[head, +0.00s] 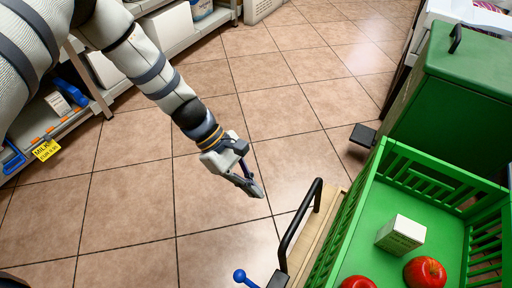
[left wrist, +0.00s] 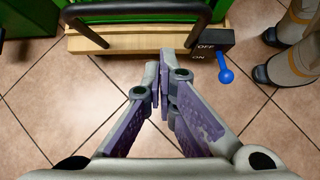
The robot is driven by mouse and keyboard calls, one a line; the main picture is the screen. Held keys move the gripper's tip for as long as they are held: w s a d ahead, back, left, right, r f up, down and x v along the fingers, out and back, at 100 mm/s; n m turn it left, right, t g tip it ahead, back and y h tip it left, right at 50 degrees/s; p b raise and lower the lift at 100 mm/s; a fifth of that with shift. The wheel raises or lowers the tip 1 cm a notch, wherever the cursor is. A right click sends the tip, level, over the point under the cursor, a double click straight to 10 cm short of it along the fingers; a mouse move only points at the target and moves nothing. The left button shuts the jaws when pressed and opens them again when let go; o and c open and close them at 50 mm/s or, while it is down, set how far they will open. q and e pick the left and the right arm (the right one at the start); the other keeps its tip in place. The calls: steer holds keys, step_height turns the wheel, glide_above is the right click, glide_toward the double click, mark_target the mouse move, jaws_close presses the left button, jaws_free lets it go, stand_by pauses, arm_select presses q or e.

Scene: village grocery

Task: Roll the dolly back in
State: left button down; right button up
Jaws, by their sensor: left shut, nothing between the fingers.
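The dolly (head: 322,232) is a light wooden platform with a black bar handle (head: 301,222) on its near left end. It carries a green slatted crate (head: 345,215) at the lower right of the head view. My left gripper (head: 254,186) is shut and empty, pointing down over the tiles, left of the handle and apart from it. In the left wrist view the shut fingers (left wrist: 163,82) point toward the dolly's wooden edge (left wrist: 150,39) and the handle (left wrist: 205,22). My right gripper is out of view.
A blue lever (left wrist: 225,74) sits on a dark box marked OFF and ON beside the dolly. A lidded green bin (head: 455,100) stands beyond. Tiles left are clear.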

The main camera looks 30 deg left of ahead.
arm_select(q)
steer(key=d+f+b, duration=0.2)
steer(key=d+f, duration=0.2)
steer(key=d, duration=0.3)
steer(key=shift+d+f, duration=0.15)
steer(key=shift+f, duration=0.15)
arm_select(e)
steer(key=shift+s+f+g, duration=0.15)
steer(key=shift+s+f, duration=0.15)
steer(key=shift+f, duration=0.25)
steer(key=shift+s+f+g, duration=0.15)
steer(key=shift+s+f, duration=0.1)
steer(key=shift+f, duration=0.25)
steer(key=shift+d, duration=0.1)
